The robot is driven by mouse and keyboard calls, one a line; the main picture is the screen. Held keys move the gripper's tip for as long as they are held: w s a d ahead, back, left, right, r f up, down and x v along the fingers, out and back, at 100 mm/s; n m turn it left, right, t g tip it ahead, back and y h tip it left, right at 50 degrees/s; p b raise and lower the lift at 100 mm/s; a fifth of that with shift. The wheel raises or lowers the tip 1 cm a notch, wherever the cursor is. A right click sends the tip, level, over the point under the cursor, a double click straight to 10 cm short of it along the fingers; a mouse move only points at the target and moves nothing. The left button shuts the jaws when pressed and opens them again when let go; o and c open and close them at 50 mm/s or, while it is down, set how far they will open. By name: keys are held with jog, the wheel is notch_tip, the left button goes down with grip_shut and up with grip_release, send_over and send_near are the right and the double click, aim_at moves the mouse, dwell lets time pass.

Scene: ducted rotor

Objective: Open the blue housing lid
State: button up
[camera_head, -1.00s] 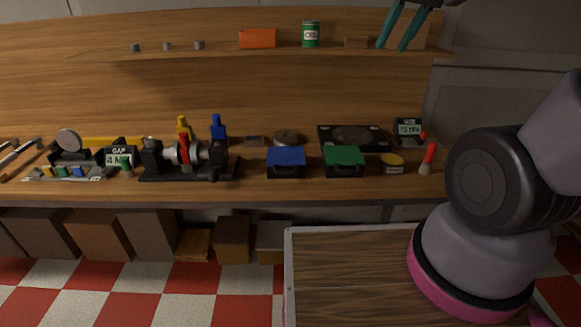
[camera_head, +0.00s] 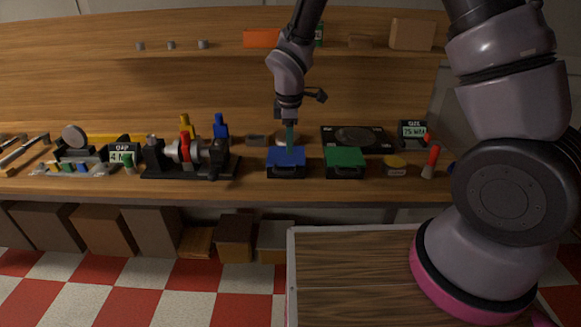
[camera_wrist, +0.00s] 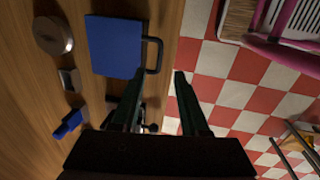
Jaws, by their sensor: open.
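The blue housing lid (camera_head: 294,161) sits flat and closed on a small dark box on the bench, with a dark handle on its front side. In the wrist view the blue lid (camera_wrist: 112,47) is at upper left, and its black loop handle (camera_wrist: 155,56) sticks out from its right edge. My gripper (camera_head: 289,147) is over the blue lid, pointing down. In the wrist view my gripper (camera_wrist: 160,72) is open and empty, with its fingertips on either side of the handle's lower end in the picture. I cannot tell whether they touch it.
A green-lidded box (camera_head: 344,158) stands close to the right of the blue one. A rotor assembly on a black base (camera_head: 190,165) is to the left. A round metal part (camera_wrist: 52,35) and a blue clamp (camera_wrist: 70,124) lie nearby.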

aim_at(290, 173)
jog(key=f, duration=0.3)
jog(key=w+f, duration=0.1)
jog(key=f, duration=0.2)
jog(key=w+f, duration=0.1)
jog(key=f, duration=0.3)
jog(key=shift+f, duration=0.1)
grip_shut()
dwell(1.2)
